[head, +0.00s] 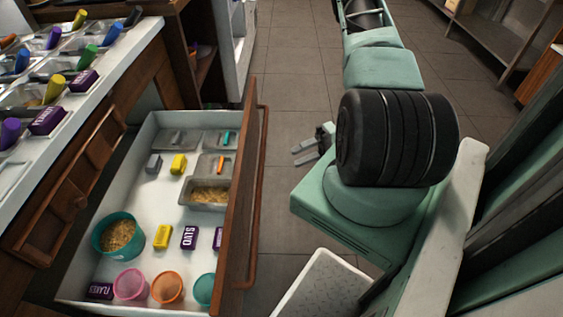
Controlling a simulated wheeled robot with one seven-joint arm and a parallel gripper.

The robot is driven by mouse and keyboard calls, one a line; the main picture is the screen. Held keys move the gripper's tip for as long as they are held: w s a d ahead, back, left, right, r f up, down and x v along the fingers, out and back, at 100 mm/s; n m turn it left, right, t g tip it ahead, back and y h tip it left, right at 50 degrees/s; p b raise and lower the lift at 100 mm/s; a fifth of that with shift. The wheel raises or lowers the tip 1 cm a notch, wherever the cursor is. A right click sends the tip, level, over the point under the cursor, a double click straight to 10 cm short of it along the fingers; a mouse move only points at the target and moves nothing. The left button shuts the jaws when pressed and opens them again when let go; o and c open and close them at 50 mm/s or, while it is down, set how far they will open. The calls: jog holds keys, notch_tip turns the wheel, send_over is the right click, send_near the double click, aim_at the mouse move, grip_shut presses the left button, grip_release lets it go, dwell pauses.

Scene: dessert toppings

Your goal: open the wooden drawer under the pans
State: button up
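The wooden drawer (240,200) under the counter with the pans is pulled far out, and its white inside shows. Its long bar handle (261,170) runs along the outer face of the wooden front. My gripper (299,155) is right of the handle, clear of it, with its fingers pointing left toward the drawer. The two fingers are apart with nothing seen between them. The pans (42,95) are set in the white counter top at the upper left, with several scoops and labelled blocks on them.
The drawer holds small pans (209,197), a teal bowl (117,234) of topping, coloured cups (130,285) and small boxes (189,237). Another wooden front (70,195) is on the counter's side. Tiled floor (295,75) is free beyond the drawer. Shelving (490,40) stands at upper right.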

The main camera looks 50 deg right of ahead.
jog(key=v, duration=0.6)
jog(key=shift+s+d+r, duration=0.1)
dwell(0.5)
